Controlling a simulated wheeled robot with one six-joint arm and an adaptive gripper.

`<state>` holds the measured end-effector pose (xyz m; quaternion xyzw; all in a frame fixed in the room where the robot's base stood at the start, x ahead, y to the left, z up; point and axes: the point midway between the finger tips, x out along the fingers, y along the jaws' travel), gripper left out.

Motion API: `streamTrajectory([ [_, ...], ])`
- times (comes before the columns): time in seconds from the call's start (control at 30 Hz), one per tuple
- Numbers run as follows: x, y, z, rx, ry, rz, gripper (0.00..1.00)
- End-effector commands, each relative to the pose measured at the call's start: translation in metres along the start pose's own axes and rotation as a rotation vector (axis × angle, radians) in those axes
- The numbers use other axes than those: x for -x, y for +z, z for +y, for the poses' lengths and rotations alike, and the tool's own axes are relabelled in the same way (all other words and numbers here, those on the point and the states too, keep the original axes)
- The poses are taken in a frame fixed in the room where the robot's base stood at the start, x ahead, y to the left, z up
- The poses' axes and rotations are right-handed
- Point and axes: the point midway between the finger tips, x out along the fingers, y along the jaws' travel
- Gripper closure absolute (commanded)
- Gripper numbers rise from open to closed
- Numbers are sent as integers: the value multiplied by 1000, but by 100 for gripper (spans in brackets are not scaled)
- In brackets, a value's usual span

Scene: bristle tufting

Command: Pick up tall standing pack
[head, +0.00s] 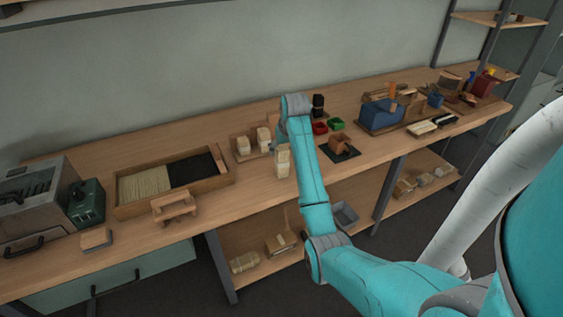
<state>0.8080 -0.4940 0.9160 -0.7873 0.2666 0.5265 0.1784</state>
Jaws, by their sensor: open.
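A tall pale pack (283,162) stands upright near the front edge of the workbench (245,190). My arm reaches over the bench, and its wrist is just above and to the right of this pack. My gripper (282,138) is open, mostly hidden by the wrist, close to the pack's top. Whether the fingers are around the pack or only above it cannot be told. Shorter pale packs (264,138) stand in a wooden holder (252,152) just behind and to the left.
A wooden tray (123,212) with pale and black bristles lies to the left, with a small wooden stand (174,206) in front. Red (320,127) and green (337,124) bins and a wooden block on a dark pad (345,157) lie right of my wrist. Blue bins (381,114) stand farther right.

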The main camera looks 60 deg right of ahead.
Motion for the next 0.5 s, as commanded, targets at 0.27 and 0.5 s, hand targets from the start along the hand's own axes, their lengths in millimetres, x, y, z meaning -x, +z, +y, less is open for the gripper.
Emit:
streamTrajectory([
  [0.27, -20, 1, 0, 0, 0, -1, 24],
  [0.5, -54, 4, -1, 0, 0, -2, 24],
])
